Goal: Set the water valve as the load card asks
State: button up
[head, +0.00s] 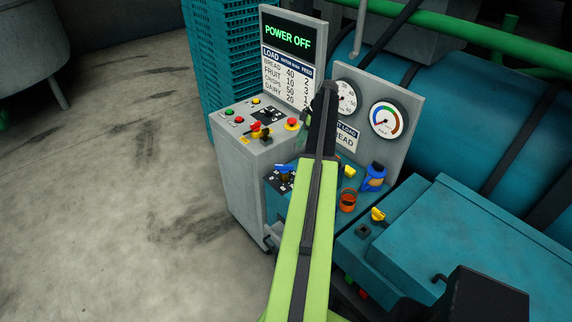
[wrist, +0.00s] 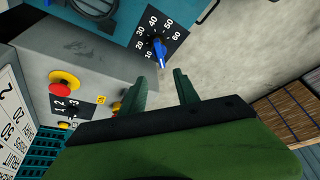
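The water valve is a blue handle (wrist: 159,52) on a black dial plate marked 10 to 60 (wrist: 152,22). In the head view its blue handle (head: 284,168) is left of my arm; I cannot tell its exact setting. My gripper (wrist: 161,76) is open and empty, its fingertips just short of the handle and apart from it. In the head view my arm hides most of the gripper. The load card (head: 346,140) is partly covered; its visible letters end in "LOAD" and "READ". The load table (head: 286,82) lists bread 40, fruit 10, crisps 50, dairy 20.
The display (head: 289,38) reads POWER OFF. A grey console with a red emergency button (head: 291,124) stands beside the valve; the button also shows in the wrist view (wrist: 64,84). An orange cup-like part (head: 347,201) and yellow handle (head: 378,214) sit right of my arm. Floor at left is clear.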

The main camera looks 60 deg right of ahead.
aim_at(285, 165)
jog(key=b+x, duration=1.4)
jog(key=x, duration=0.2)
jog(key=shift+f, duration=0.1)
jog(key=shift+w+f+b, duration=0.15)
jog(key=shift+f+b, duration=0.05)
jog(key=shift+b, duration=0.1)
jog(key=shift+r, duration=0.1)
grip_shut()
